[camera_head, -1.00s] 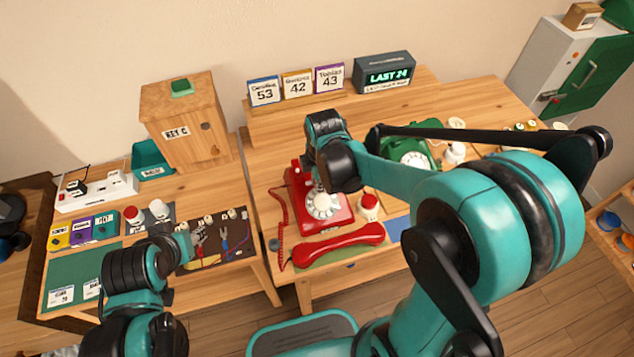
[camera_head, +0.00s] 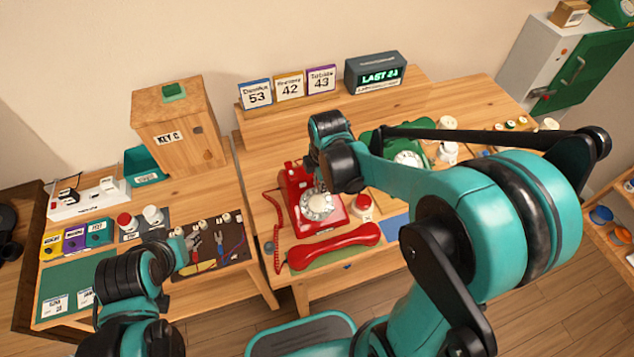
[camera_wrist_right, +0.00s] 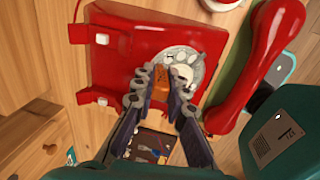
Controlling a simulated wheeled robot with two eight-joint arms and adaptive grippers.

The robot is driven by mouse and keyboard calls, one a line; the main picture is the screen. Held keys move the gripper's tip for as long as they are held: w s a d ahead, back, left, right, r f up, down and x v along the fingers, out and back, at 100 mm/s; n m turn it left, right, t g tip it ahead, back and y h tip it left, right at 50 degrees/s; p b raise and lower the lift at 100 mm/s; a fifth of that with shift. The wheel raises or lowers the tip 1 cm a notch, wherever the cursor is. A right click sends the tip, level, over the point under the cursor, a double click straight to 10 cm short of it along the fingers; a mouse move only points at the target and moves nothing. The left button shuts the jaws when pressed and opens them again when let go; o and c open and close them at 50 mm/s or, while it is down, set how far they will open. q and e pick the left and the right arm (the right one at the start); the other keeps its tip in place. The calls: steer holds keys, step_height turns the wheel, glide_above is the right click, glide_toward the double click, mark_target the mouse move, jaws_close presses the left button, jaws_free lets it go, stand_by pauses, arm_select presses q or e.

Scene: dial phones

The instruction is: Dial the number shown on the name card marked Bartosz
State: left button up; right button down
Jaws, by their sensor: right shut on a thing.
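The red dial phone (camera_head: 300,212) stands on the middle table, its pale round dial (camera_head: 317,204) partly behind my right gripper (camera_head: 324,187). In the right wrist view, the fingers (camera_wrist_right: 160,100) are closed on a small orange piece (camera_wrist_right: 160,78) over the dial (camera_wrist_right: 186,68). Whether it touches the dial is unclear. The red handset (camera_head: 335,246) lies off the phone, in front of it. Three cards stand on the back ledge: a blue-edged 53 (camera_head: 255,95), a middle 42 (camera_head: 289,87) and a purple-edged 43 (camera_head: 321,80). Their names are blurred. My left gripper (camera_head: 185,250) is unclear.
A dark display box (camera_head: 375,72) reads "LAST" and a blurred number. A green phone (camera_head: 405,160) is partly behind my right arm. A red-topped button (camera_head: 362,204) is close right of the red phone. Tools lie on a dark mat (camera_head: 235,250) at left.

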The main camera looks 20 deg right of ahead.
steer(key=shift+s+d, duration=0.1)
steer(key=shift+d, duration=0.05)
steer(key=shift+s+d+f, duration=0.2)
steer(key=shift+s+d, duration=0.1)
steer(key=shift+d, duration=0.1)
stand_by(0.4)
steer(key=shift+s+d+f, duration=0.2)
steer(key=shift+s+d, duration=0.1)
steer(key=shift+s, duration=0.25)
